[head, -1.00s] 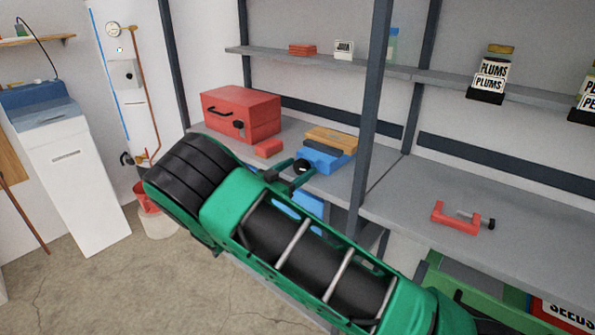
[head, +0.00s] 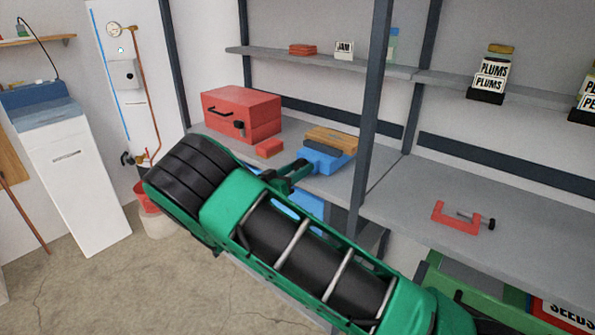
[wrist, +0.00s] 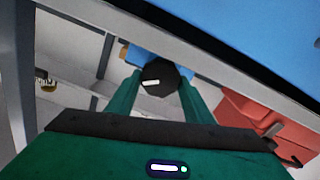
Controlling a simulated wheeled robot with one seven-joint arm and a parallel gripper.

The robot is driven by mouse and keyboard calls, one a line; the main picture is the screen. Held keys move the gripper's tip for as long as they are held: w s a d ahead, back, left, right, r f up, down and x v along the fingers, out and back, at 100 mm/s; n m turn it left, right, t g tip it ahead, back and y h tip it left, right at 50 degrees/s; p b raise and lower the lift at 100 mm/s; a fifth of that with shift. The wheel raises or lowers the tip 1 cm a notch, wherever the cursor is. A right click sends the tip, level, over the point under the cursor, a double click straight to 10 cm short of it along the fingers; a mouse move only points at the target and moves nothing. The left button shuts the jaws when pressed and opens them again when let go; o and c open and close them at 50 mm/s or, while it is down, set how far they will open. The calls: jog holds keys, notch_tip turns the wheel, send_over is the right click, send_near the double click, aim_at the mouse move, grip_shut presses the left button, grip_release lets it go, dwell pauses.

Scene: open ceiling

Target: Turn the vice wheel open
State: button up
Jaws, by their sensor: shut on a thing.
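The blue vice (head: 322,161) sits at the front of the shelf worktop, with a wooden block along its top. Its dark wheel (wrist: 160,76), many-sided with a white mark on its face, shows in the wrist view between my green fingers. My gripper (head: 297,173) is at the front of the vice, shut on the wheel, one finger on each side. In the wrist view a little blue of the vice (wrist: 146,55) shows behind the wheel.
A red toolbox (head: 240,112) and a small red block (head: 270,148) stand left of the vice. A dark upright post (head: 370,110) rises close on its right. A red clamp (head: 457,219) lies farther right. A blue bin (head: 306,203) is below the worktop.

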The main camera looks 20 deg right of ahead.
jog(key=shift+w+a+n, duration=0.15)
jog(key=shift+n, duration=0.9)
jog(key=shift+w+a+n, duration=0.1)
jog(key=shift+n, duration=0.95)
jog(key=o, duration=1)
jog(key=shift+f, duration=0.1)
jog(key=shift+d, duration=0.15)
jog(key=shift+s+f, duration=0.1)
jog(key=shift+s, duration=0.1)
